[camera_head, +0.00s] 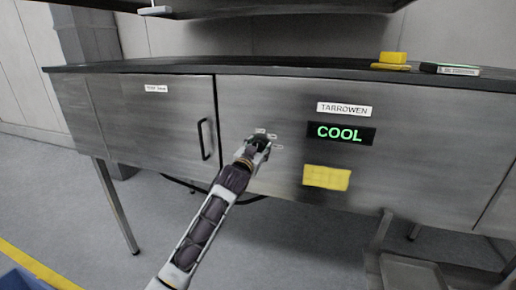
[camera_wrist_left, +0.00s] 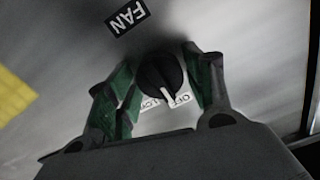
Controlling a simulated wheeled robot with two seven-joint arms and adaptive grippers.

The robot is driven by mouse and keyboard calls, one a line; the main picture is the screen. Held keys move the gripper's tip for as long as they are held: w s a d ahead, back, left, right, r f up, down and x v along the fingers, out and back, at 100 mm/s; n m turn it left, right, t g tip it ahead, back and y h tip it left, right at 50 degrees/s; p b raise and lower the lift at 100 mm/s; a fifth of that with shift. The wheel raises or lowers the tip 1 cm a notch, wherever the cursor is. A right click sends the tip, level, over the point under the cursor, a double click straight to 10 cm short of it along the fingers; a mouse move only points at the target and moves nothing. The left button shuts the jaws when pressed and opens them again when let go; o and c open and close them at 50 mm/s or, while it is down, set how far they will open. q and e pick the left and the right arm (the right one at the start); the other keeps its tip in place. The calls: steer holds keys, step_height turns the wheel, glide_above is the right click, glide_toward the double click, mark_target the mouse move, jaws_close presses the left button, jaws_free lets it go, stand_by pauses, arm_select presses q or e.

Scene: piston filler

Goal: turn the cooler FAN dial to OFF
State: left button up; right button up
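The black round FAN dial (camera_wrist_left: 158,76) sits on the steel front panel in the left wrist view. Its white pointer line points down in that view, between two small white labels, one of them reading OFF (camera_wrist_left: 180,100). The other label (camera_wrist_left: 150,104) is partly covered. A black FAN tag (camera_wrist_left: 128,16) is above the dial. My left gripper (camera_wrist_left: 160,82) has its green-padded fingers on either side of the dial, with narrow gaps seeming to show. In the head view my left gripper (camera_head: 259,143) is at the panel and hides most of the dial. My right gripper is out of view.
The cooler cabinet (camera_head: 290,165) has a green COOL display (camera_head: 340,133), a TARROWEN label (camera_head: 344,109) and a yellow note (camera_head: 327,178). A vertical door handle (camera_head: 205,139) stands out left of my gripper. Yellow blocks (camera_head: 393,58) lie on the dark top.

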arm_select(q)
steer(key=shift+o, duration=0.5)
steer(key=shift+s, duration=0.2)
steer(key=v, duration=1.1)
steer(key=shift+s, duration=0.25)
steer(key=shift+a+r, duration=0.1)
steer(key=shift+a, duration=0.05)
stand_by(0.3)
